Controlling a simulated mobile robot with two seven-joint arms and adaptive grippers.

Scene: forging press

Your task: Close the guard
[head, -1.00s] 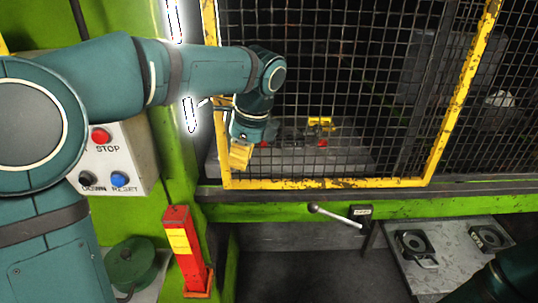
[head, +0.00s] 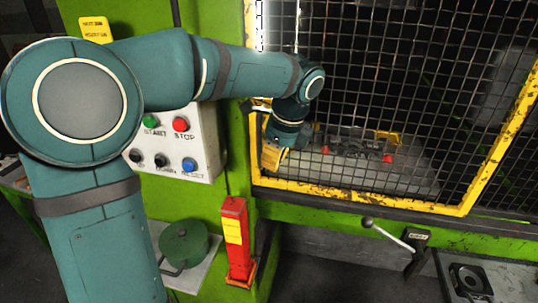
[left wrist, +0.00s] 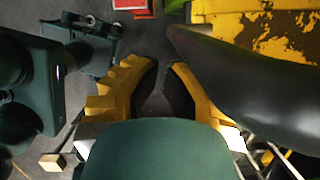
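The guard is a wire-mesh panel in a yellow, chipped frame (head: 360,197) across the front of the green press in the head view. Its left edge and lower edge show; its top is out of the picture. My left gripper (head: 271,157) is in front of the mesh, close to the guard's lower left corner. In the left wrist view its yellow fingers (left wrist: 162,65) stand apart with nothing clearly between them. A dark, rounded bar (left wrist: 250,85) lies close beside the right finger; I cannot tell whether they touch. My right gripper is not in view.
A grey control box (head: 180,140) with several buttons is left of the guard. A red post (head: 236,240) and a green round lid (head: 184,245) stand below it. A lever (head: 388,234) sticks out below the guard. Dies show behind the mesh.

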